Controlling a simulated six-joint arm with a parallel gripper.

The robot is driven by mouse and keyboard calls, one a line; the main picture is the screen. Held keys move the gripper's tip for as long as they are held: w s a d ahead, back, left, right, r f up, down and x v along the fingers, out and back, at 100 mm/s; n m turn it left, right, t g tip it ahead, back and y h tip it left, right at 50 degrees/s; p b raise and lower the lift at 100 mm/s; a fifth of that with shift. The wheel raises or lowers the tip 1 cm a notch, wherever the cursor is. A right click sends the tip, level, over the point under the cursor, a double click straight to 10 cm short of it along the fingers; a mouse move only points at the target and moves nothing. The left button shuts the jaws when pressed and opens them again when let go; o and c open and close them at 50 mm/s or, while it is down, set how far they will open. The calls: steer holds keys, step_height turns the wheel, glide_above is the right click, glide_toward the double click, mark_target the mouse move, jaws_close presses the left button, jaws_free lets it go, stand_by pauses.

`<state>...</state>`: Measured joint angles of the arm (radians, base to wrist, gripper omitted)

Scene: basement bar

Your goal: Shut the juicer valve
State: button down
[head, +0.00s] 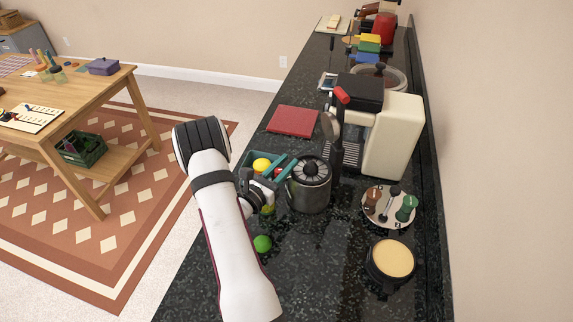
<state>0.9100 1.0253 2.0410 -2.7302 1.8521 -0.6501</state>
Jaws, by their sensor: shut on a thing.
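The juicer (310,188) is a dark grey cylinder with a ribbed cone on top. It stands upright on the black speckled counter. My gripper (284,177) reaches in from the left at the juicer's left side, with its jaws shut on the juicer valve. The valve itself is too small and too covered by the gripper to make out, so I cannot tell how far it is turned.
A teal crate with a yellow fruit (261,165) and a red one is just behind my gripper. A green fruit (262,243) lies in front. A cream coffee machine (393,135) stands behind right; a round tray (370,213) and filled pan (393,259) sit right.

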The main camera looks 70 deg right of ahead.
steer(key=shift+t, duration=0.3)
steer(key=c, duration=0.7)
jaws_free()
steer(key=v, duration=1.5)
steer(key=shift+w+a+f, duration=0.15)
steer(key=shift+a, duration=0.2)
